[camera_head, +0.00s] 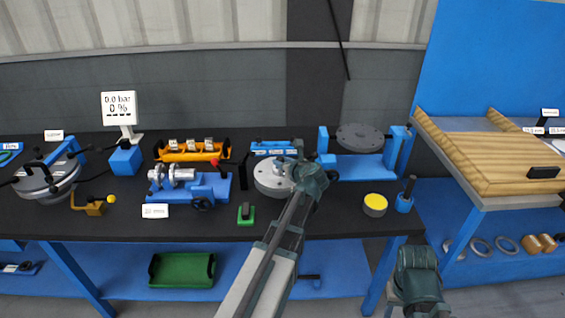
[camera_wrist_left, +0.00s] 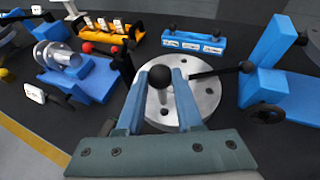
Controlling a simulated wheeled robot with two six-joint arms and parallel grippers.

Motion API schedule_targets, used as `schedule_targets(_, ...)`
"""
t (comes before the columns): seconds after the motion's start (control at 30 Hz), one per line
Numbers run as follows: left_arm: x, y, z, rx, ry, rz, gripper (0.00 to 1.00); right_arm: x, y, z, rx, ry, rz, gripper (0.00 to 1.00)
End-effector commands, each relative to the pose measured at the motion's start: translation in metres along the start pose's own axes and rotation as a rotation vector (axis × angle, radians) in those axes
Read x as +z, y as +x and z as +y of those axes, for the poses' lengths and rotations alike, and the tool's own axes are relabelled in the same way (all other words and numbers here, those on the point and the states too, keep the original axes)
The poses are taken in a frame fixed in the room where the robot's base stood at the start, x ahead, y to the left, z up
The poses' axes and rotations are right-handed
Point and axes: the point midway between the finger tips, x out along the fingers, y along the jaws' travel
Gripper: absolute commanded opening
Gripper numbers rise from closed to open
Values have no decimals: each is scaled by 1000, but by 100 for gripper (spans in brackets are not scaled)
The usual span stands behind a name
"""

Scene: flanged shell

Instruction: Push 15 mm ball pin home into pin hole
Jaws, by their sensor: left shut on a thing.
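My left gripper (camera_head: 300,170) is over the right side of a round grey metal flanged disc (camera_head: 265,177) on the bench. In the left wrist view its two blue fingers (camera_wrist_left: 158,80) stand on either side of a ball pin (camera_wrist_left: 160,74) with a black ball head and grey shank. The gripper is shut on the pin, above the disc (camera_wrist_left: 206,98). Dark holes show in the disc's face. I cannot tell how deep the pin sits, as its lower end is hidden.
A blue rack (camera_wrist_left: 193,42) with labels stands behind the disc. A blue stand (camera_head: 360,167) is to the right, and a blue clamp fixture (camera_head: 190,190) to the left. A black-knobbed lever (camera_wrist_left: 247,67) reaches close to the disc. The bench front has some free room.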

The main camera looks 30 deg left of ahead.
Motion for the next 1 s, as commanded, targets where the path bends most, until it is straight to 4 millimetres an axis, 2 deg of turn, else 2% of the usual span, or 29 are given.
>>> schedule_targets(0.03, -9, 4, 0, 0, 0, 0, 0, -1, 10, -1, 0, 0, 0, 47)
schedule_targets(0.1, -15, 6, 0, 0, 0, 0, 0, -1, 16, -2, 0, 0, 0, 47)
schedule_targets(0.3, -24, 10, 0, 0, 0, 0, 0, -2, 26, -2, 0, 0, 0, 47)
schedule_targets(1.0, -24, 10, 0, 0, 0, 0, 0, -2, 26, -2, 0, 0, 0, 47)
